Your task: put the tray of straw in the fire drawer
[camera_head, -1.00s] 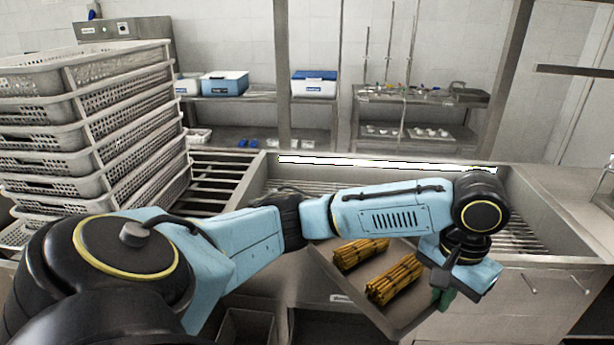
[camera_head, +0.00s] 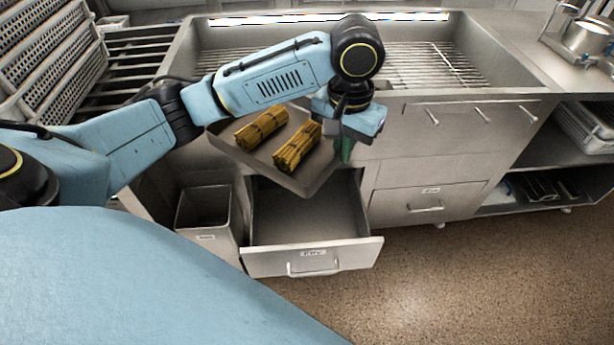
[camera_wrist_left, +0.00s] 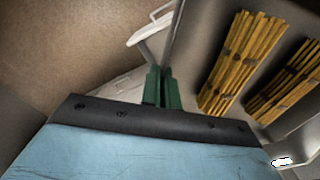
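The metal tray (camera_head: 316,180) holds two bundles of straw-coloured sticks (camera_head: 262,128), (camera_head: 297,146). It hangs above the rear of the open fire drawer (camera_head: 348,256), turned at an angle to it. The drawer's inside looks empty. My left gripper (camera_head: 345,150) is at the tray's right side. In the left wrist view, its green fingers (camera_wrist_left: 161,88) are close together on the tray's edge (camera_wrist_left: 176,60), with both bundles (camera_wrist_left: 232,62) beyond it. A pale handle also shows there. My right gripper is not in view.
A grey bin (camera_head: 203,208) stands left of the drawer. Closed drawers (camera_head: 424,203) are to its right, below the counter with its grated sink (camera_head: 425,66). Perforated baskets (camera_head: 50,62) are stacked at upper left. The floor in front on the right is clear.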

